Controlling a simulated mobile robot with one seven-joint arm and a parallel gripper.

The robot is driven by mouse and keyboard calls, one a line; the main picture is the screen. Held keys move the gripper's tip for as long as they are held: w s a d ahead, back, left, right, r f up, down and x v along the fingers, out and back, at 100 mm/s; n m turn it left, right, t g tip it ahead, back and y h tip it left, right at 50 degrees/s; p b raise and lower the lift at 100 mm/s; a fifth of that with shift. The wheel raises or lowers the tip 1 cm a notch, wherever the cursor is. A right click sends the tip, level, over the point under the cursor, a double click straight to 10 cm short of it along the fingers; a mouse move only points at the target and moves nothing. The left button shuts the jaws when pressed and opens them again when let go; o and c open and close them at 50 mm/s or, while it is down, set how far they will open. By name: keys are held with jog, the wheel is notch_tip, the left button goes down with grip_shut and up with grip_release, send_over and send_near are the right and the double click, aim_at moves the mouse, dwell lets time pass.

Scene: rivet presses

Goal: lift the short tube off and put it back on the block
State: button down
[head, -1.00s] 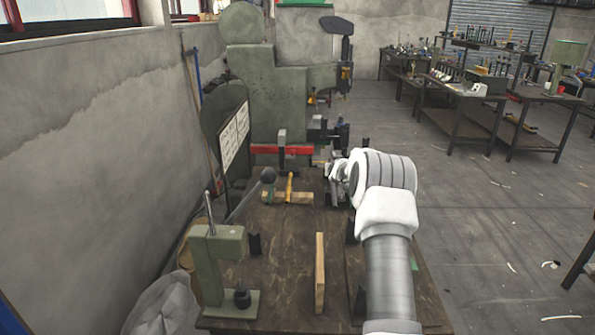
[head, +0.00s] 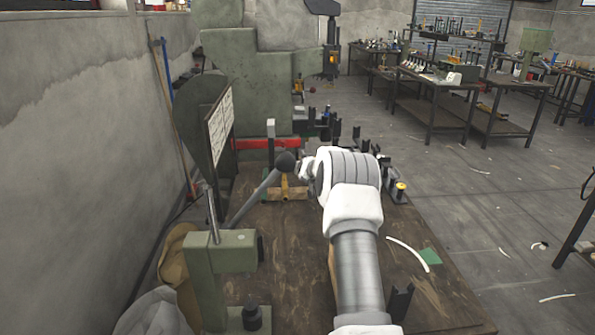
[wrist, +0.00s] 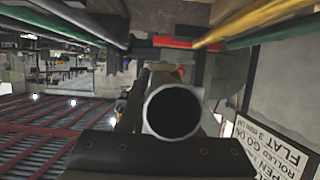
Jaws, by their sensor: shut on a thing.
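A short grey tube (wrist: 172,112) shows end-on in the middle of the wrist view, its dark round opening facing the camera. My gripper (head: 306,170) is shut on it; the fingers are mostly hidden behind the tube and the dark gripper body. In the head view my gripper is at the far part of the bench, just right of the wooden block (head: 274,195). A yellow tube (head: 285,184) stands out on the block. A yellow tube (wrist: 262,20) and a green one (wrist: 292,32) cross the top right of the wrist view. The held tube cannot be made out in the head view.
A green hand press (head: 232,252) with a long black-knobbed lever (head: 258,193) stands at the left, its knob near my gripper. A large green machine (head: 240,80) stands behind. Black brackets (head: 400,303) and a green patch (head: 430,257) lie right of my arm.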

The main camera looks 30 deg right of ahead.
aim_at(304, 190)
jog(key=shift+w, duration=0.1)
jog(key=shift+f+b, duration=0.15)
jog(key=shift+b, duration=0.15)
jog(key=shift+f+b, duration=0.15)
jog(key=shift+b, duration=0.15)
notch_tip(304, 190, down, 6)
jog(key=b, duration=0.5)
jog(key=shift+b, duration=0.3)
jog(key=shift+f+b, duration=0.85)
jog(key=c, duration=0.5)
grip_release()
jog(key=shift+c, duration=0.2)
jog(key=shift+s+a+r, duration=0.1)
jog(key=shift+s, duration=0.15)
jog(key=p+v, duration=0.2)
jog(key=v, duration=1.5)
